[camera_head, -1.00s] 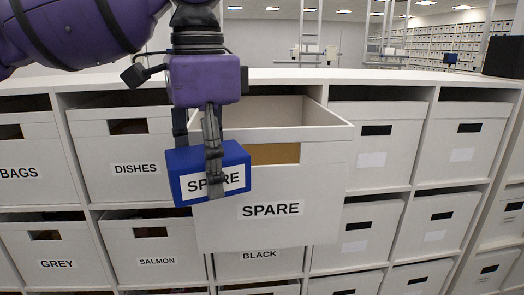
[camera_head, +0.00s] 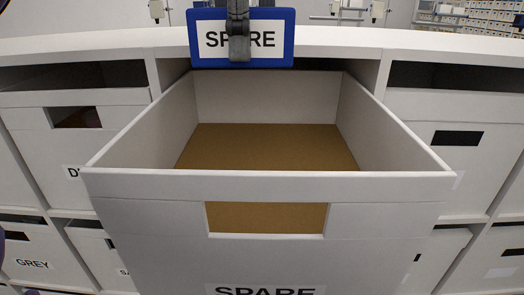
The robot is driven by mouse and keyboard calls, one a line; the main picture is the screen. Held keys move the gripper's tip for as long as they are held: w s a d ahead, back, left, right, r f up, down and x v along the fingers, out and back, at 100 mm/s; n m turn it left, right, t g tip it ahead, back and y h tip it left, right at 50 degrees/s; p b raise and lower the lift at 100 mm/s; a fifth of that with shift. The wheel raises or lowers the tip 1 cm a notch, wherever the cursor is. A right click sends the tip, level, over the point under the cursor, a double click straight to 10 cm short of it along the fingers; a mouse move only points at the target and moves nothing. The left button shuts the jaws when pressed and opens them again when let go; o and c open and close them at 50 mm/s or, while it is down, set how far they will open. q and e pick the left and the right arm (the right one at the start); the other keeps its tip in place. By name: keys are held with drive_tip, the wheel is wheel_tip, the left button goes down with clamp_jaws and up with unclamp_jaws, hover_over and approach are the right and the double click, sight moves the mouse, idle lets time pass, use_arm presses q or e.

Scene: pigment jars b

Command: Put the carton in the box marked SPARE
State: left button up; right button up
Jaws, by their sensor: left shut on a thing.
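The blue carton (camera_head: 200,38) with a white SPARE label is at the top middle of the head view. My left gripper (camera_head: 238,45) is shut on it, with a dark finger across the front of the label. The gripper's upper part is cut off by the picture's top edge. The carton appears above the back of the box marked SPARE (camera_head: 150,186). This white box is pulled out of its shelf slot and open at the top. Its brown floor (camera_head: 265,147) is bare. Its SPARE label is partly cut off at the bottom edge. My right gripper is not in view.
White shelving (camera_head: 340,40) runs across behind the box. Closed-in white boxes stand at its left (camera_head: 30,150) and right (camera_head: 490,155), including one marked GREY (camera_head: 30,264). The space above the open box's front half is clear.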

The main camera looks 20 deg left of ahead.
use_arm(q)
drive_tip(key=f, duration=1.6)
drive_tip(key=shift+s+a+f, duration=0.1)
drive_tip(key=shift+s+f, duration=0.1)
drive_tip(key=shift+f, duration=0.2)
drive_tip(key=shift+f, duration=0.15)
drive_tip(key=o, duration=1.2)
drive_tip(key=shift+c, duration=0.2)
wheel_tip(320, 180, up, 12)
